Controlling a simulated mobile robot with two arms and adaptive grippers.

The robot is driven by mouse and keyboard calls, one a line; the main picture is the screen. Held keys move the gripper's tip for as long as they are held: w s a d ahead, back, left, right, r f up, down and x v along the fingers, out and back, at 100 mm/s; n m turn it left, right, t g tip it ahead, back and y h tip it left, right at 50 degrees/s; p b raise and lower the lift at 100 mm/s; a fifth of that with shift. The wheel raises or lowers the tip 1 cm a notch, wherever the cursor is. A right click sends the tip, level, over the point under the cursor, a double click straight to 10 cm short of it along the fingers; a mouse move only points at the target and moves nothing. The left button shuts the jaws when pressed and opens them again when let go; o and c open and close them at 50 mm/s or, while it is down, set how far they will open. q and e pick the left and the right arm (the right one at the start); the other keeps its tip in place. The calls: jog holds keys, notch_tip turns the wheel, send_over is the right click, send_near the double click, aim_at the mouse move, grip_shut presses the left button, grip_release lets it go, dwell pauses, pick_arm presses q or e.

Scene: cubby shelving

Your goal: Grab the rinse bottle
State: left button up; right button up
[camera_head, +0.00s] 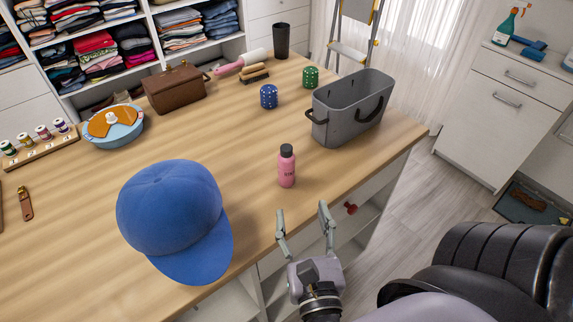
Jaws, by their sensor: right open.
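A small pink bottle with a dark cap (287,168) stands upright on the wooden table near its front edge. Dark lettering on it is too small to read. My right gripper (302,215) is open and empty, just off the table's front edge, below the bottle in the picture. Its two fingers point toward the table and do not touch the bottle. My left gripper is not in view. A green spray bottle with a red nozzle (505,27) stands on the white cabinet at the far right. I cannot tell which bottle is meant by rinse bottle.
A blue cap (172,215) lies left of the pink bottle. A grey basket (340,115) stands behind it to the right. Bare wood surrounds the pink bottle.

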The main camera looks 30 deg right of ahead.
aim_at(288, 167)
jog(key=p+x, duration=0.3)
jog(key=x, duration=0.6)
jog(key=shift+w+d, duration=0.15)
jog(key=shift+w, duration=0.2)
jog(key=x, duration=0.1)
jog(key=p+x, duration=0.1)
jog(key=x, duration=0.3)
jog(key=shift+w+a+f+p, duration=0.1)
jog(key=shift+w+a+p, duration=0.15)
jog(key=shift+a+p, duration=0.1)
jog(key=shift+w+d+f, duration=0.15)
jog(key=shift+w+d, duration=0.05)
jog(key=shift+w, duration=0.1)
jog(key=shift+s, duration=0.1)
grip_shut()
